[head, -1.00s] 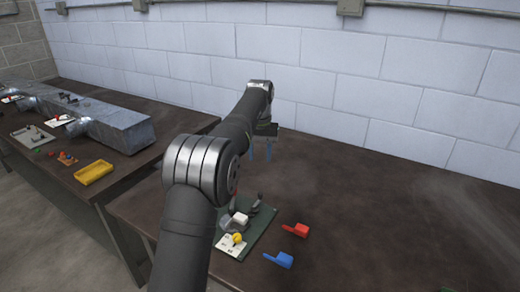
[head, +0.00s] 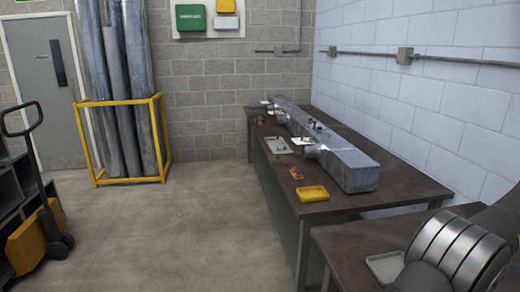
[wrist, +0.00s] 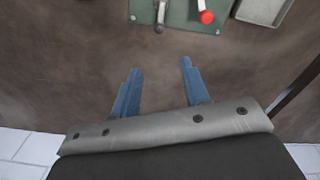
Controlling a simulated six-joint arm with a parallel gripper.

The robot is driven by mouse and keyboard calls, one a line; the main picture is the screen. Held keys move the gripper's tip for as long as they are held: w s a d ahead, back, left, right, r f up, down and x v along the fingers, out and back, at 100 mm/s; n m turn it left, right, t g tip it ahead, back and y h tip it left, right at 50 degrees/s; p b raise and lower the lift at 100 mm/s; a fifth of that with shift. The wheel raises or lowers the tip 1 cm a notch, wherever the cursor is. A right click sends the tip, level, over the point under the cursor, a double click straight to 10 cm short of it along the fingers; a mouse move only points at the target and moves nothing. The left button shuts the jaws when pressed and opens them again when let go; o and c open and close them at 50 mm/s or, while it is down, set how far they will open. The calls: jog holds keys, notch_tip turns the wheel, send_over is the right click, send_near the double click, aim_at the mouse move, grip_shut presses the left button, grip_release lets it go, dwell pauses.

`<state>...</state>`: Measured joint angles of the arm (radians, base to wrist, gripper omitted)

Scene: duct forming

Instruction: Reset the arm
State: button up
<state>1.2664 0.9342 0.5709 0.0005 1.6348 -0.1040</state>
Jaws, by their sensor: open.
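My gripper (wrist: 160,88) shows in the wrist view with its two blue fingers apart and nothing between them. It is over the bare brown tabletop (wrist: 70,70). At the top of the wrist view is a green plate (wrist: 183,14) carrying a lever with a red knob (wrist: 206,17) and a grey lever (wrist: 160,20); the gripper is apart from it. In the head view only a grey part of my arm shows at the lower right, and my gripper is out of that view.
A grey tray (wrist: 263,10) lies beside the green plate. In the head view, a long metal duct (head: 345,165) and a yellow tray (head: 313,193) are on the farther bench. A yellow rack (head: 125,180) holds tall pipes. A pallet jack (head: 28,235) stands left. The floor between is clear.

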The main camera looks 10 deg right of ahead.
notch_tip(320, 180, down, 17)
jog(key=shift+r, duration=0.1)
dwell(0.3)
notch_tip(320, 180, up, 17)
notch_tip(320, 180, down, 17)
jog(key=shift+s+f, duration=0.1)
jog(key=shift+s+a+m, duration=0.1)
jog(key=shift+s+m, duration=0.25)
jog(key=shift+m, duration=0.45)
jog(key=shift+s+m, duration=0.3)
jog(key=shift+m, duration=0.5)
